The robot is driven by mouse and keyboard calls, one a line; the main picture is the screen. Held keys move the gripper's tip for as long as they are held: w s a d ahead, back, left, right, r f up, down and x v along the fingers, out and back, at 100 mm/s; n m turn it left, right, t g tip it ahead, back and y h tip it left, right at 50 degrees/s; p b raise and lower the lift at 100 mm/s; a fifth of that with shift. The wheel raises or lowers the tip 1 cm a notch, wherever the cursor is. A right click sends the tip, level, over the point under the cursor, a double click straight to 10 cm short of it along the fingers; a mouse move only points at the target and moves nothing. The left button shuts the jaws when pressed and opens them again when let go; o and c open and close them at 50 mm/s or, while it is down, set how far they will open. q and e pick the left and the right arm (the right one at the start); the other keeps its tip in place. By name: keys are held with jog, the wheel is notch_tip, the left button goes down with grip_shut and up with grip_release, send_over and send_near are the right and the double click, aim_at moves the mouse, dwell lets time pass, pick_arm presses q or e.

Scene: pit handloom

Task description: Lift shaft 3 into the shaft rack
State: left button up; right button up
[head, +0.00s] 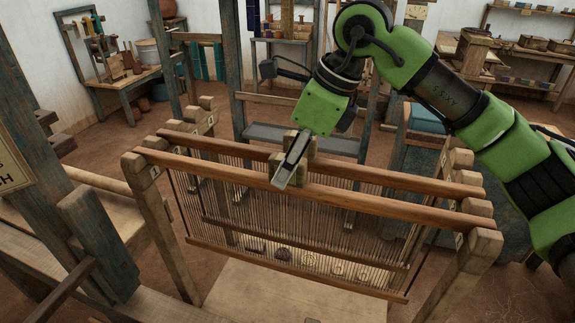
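Two long brown wooden shafts lie across a wooden frame, a front shaft (390,207) and a rear shaft (410,181). Rows of thin heddles hang below them to lower bars. I cannot read which one is shaft 3. My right gripper (290,163) points down at the middle of the shafts, its grey finger in front of light wooden blocks (304,145) there. Its fingertips overlap the front shaft in the picture. I cannot tell whether it grips anything. My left gripper is not in view.
Notched wooden posts stand at the left (150,190) and right (470,245) ends, with small number plates. A blue-grey loom upright (97,235) is close at left. A pale board (285,305) lies below the shafts. Benches and shelves stand behind.

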jog(key=v, duration=1.1)
jog(key=shift+d+r, duration=0.1)
jog(key=shift+r, duration=0.05)
dwell(0.4)
